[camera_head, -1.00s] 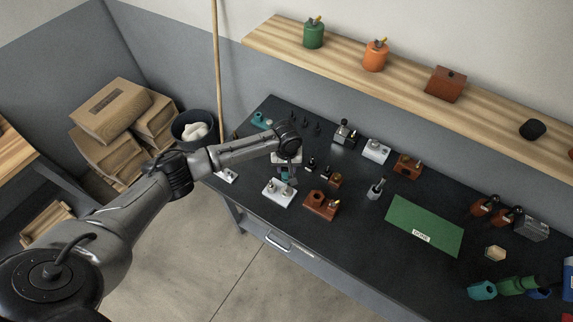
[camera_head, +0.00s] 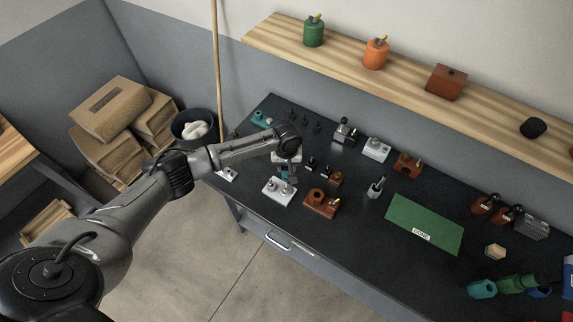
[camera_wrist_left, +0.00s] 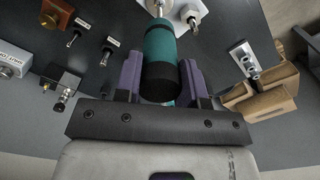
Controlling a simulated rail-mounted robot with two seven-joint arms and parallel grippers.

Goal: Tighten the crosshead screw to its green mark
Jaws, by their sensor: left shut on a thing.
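My left gripper (camera_head: 287,172) is over the bench, just behind the white block (camera_head: 279,190) with metal screws. In the left wrist view my left gripper (camera_wrist_left: 160,80) has its purple fingers shut on the sides of a teal tool handle (camera_wrist_left: 160,45) with a black end. The handle points away from the wrist toward a pale metal block (camera_wrist_left: 172,8) at the top edge. The tool's tip, the crosshead screw and any green mark are not clear in either view. My right gripper is not in view.
A brown block (camera_head: 321,204) stands right of the white block. Small dark pieces and another white block (camera_head: 376,150) stand behind. A green mat (camera_head: 424,226) lies to the right.

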